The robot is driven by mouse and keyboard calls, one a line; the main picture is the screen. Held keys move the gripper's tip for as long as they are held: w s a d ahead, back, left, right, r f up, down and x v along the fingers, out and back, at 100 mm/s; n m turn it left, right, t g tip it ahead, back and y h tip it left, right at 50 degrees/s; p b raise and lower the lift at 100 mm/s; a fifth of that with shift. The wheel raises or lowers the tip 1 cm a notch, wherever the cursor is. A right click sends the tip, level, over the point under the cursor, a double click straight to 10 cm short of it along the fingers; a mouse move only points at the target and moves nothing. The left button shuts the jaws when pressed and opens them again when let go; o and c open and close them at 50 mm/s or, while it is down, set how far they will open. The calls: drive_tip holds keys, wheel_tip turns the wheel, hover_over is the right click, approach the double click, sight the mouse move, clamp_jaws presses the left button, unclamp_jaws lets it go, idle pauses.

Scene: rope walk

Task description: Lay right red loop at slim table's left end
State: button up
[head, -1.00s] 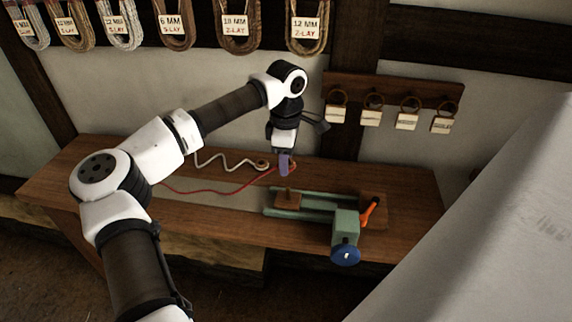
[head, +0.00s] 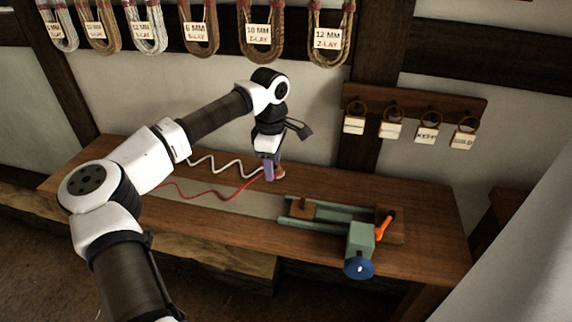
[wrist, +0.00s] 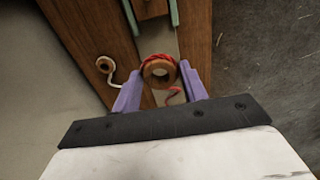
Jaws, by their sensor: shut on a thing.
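My gripper (head: 270,172) has purple fingers and is low over the long wooden table (head: 420,200), left of the green vise. In the wrist view the fingers (wrist: 160,88) are shut on the red loop (wrist: 158,71), a red rope wrapped around a brown ring. The red rope (head: 205,196) trails left from the gripper along the table in a wavy line. A white rope (head: 213,165) lies behind it, and its end loop (wrist: 105,65) shows left of my gripper in the wrist view. I cannot tell whether the red loop touches the table.
Rope coils and tags hang on the wall behind. A pale strip (head: 235,207) of the tabletop left of the vise is mostly clear.

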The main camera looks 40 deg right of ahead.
drive_tip(key=w+a+p, duration=0.1)
drive_tip(key=w+a, duration=0.9)
drive_tip(key=w, duration=0.1)
drive_tip(key=shift+w+a+p, duration=0.2)
drive_tip(key=shift+a+p, duration=0.2)
